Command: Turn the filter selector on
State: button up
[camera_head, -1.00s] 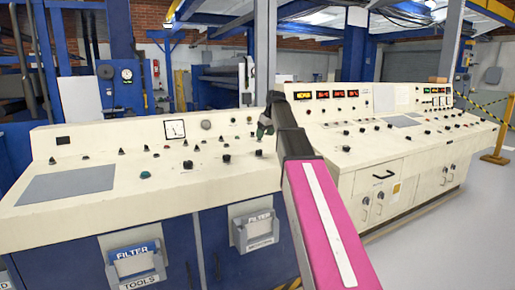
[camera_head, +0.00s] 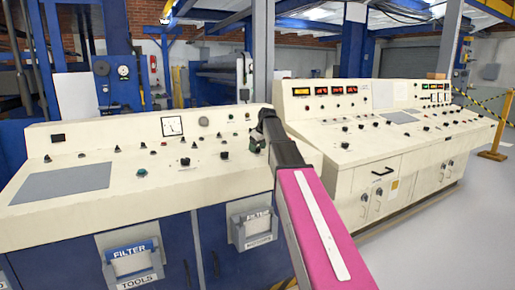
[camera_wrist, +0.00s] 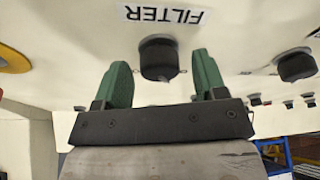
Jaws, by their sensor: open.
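The filter selector (camera_wrist: 158,58) is a round black knob on the cream panel, under an upside-down FILTER label (camera_wrist: 163,15) in the wrist view. My gripper (camera_wrist: 162,74) is open, with one green finger on each side of the knob. Gaps show between both fingers and the knob, so I see no grip on it. In the head view my gripper (camera_head: 256,142) is low at the right end of the left console (camera_head: 110,190). The knob cannot be made out there, behind or beside my gripper.
Another black knob (camera_wrist: 296,65) sits to the right in the wrist view, with smaller controls near it. A yellow-rimmed red control (camera_wrist: 12,60) is at the left edge. A second console (camera_head: 400,165) with red displays stands to the right in the head view.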

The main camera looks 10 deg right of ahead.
jog(key=shift+f, duration=0.1)
jog(key=c, duration=0.9)
jog(key=shift+m, duration=0.4)
jog(key=m, duration=0.2)
jog(key=m+h, duration=0.1)
jog(key=m, duration=0.1)
jog(key=shift+m+t+h, duration=0.3)
jog(key=shift+m, duration=0.1)
jog(key=m+h, duration=0.1)
jog(key=m, duration=0.5)
jog(key=shift+h, duration=0.4)
jog(key=shift+m, duration=0.3)
jog(key=o, duration=0.9)
